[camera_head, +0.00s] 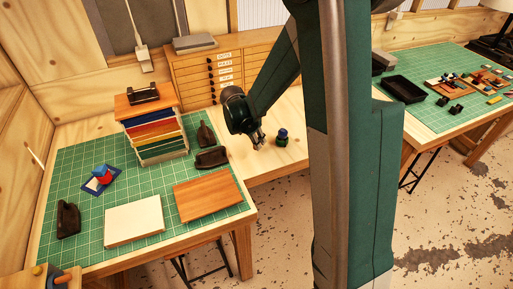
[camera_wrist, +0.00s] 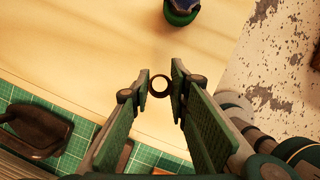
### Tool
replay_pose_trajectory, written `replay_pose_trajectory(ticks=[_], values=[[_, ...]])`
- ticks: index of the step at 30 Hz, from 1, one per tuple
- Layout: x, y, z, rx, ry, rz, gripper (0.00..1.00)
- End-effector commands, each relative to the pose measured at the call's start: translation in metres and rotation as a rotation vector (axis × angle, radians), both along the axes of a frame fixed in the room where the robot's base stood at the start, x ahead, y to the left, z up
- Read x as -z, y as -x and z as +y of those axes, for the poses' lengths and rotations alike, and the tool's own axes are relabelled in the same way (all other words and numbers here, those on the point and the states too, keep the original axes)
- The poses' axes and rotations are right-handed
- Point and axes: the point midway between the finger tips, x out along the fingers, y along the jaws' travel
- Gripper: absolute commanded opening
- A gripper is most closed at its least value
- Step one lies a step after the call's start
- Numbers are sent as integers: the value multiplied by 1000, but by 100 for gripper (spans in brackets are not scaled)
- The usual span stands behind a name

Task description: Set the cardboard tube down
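In the head view my gripper (camera_head: 259,142) points down over the bare pale wood of the bench (camera_head: 290,112). The tube is too small there to make out clearly. I cannot tell whether its lower end touches the wood.
A dark green round object with a blue top (camera_head: 282,137) stands close to my gripper; it also shows in the wrist view (camera_wrist: 181,10). The green cutting mat (camera_head: 75,165) on the left holds planes, a wooden board (camera_head: 208,195) and a white block (camera_head: 133,220). Bare wood surrounds the fingertips.

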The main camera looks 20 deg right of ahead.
Motion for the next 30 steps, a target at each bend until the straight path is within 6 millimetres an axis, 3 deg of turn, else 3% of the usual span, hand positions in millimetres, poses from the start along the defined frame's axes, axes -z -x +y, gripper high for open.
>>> replay_pose_trajectory(ticks=[15,30], values=[[38,0,0,0,0,0,14],[44,0,0,0,0,0,14]])
